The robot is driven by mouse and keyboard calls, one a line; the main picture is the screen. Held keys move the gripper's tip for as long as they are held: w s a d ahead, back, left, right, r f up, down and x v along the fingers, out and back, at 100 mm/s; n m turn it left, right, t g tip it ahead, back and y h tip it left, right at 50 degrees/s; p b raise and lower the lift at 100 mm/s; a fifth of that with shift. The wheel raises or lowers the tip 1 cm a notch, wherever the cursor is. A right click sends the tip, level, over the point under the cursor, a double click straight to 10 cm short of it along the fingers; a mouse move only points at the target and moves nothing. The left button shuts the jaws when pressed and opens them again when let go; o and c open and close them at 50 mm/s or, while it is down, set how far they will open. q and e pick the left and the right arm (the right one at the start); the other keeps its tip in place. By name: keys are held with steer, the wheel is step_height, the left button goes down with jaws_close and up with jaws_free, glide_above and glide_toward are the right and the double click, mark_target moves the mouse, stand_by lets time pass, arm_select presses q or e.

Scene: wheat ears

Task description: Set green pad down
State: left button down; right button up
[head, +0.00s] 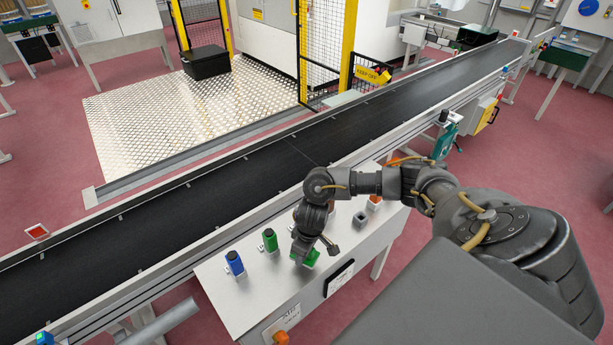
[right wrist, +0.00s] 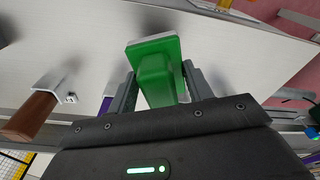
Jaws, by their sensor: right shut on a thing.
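The green pad (head: 309,260) is low over the white bench, mostly hidden in the head view by my right gripper (head: 314,248). In the right wrist view, the green pad (right wrist: 153,46) has a broad flat plate and a narrower block. The fingers of my right gripper (right wrist: 160,88) are on either side of the block, shut on it. I cannot tell whether the pad touches the bench. My left gripper is out of view.
The white bench (head: 232,308) carries a green-topped piece (head: 270,239) and a blue one (head: 235,263) left of my right gripper. A grey piece (head: 360,219) stands to the right. The black conveyor (head: 250,165) runs behind. A brown block (right wrist: 31,116) shows in the right wrist view.

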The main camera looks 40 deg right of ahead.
steer(key=f, duration=0.1)
steer(key=d+f, duration=0.1)
steer(key=f, duration=0.1)
steer(key=shift+w+a+f, duration=0.1)
steer(key=shift+f, duration=0.45)
steer(key=shift+f, duration=0.15)
steer(key=o, duration=0.9)
steer(key=shift+o, duration=0.2)
steer(key=r, duration=0.4)
steer(key=s+r, duration=0.1)
steer(key=r, duration=0.3)
steer(key=r+p, duration=0.1)
steer(key=r, duration=0.3)
steer(key=shift+s+d+r, duration=0.15)
steer(key=shift+s+d, duration=0.05)
steer(key=shift+d, duration=0.05)
